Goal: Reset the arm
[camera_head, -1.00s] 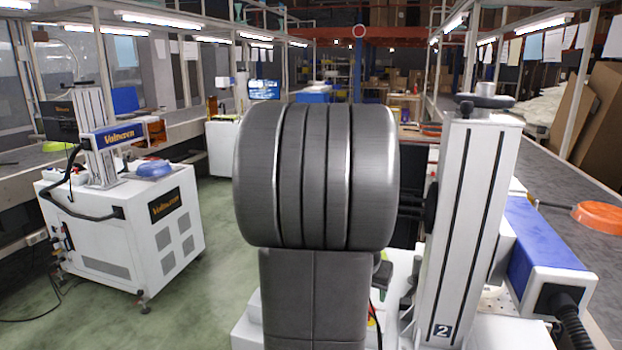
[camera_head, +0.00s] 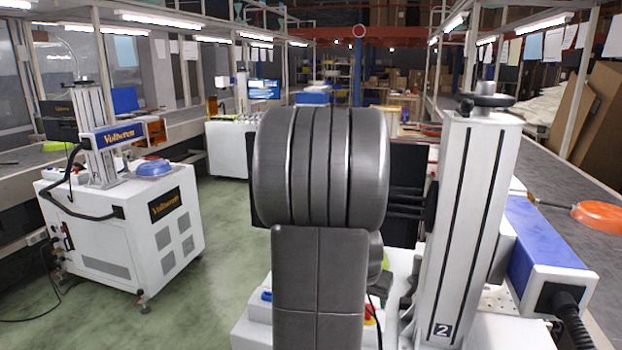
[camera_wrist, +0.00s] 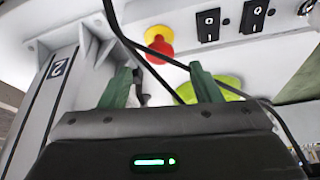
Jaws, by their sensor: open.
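In the wrist view my gripper (camera_wrist: 160,88) shows two green fingers spread apart with nothing between them. It faces the white machine marked 2, with a red emergency button (camera_wrist: 160,42) and black switches (camera_wrist: 208,25) behind the fingers. A yellow-green object (camera_wrist: 222,88) shows partly behind the right finger. In the head view my dark grey arm (camera_head: 318,280) stands in the middle and hides my gripper. The machine's white column (camera_head: 472,220) stands just to the right of my arm.
An orange pan (camera_head: 600,216) lies on the grey right-hand bench. A blue and white laser head (camera_head: 548,250) juts out from the machine. A white cabinet (camera_head: 125,240) with a blue pan (camera_head: 154,168) on it stands at left. Green floor (camera_head: 222,230) is free between.

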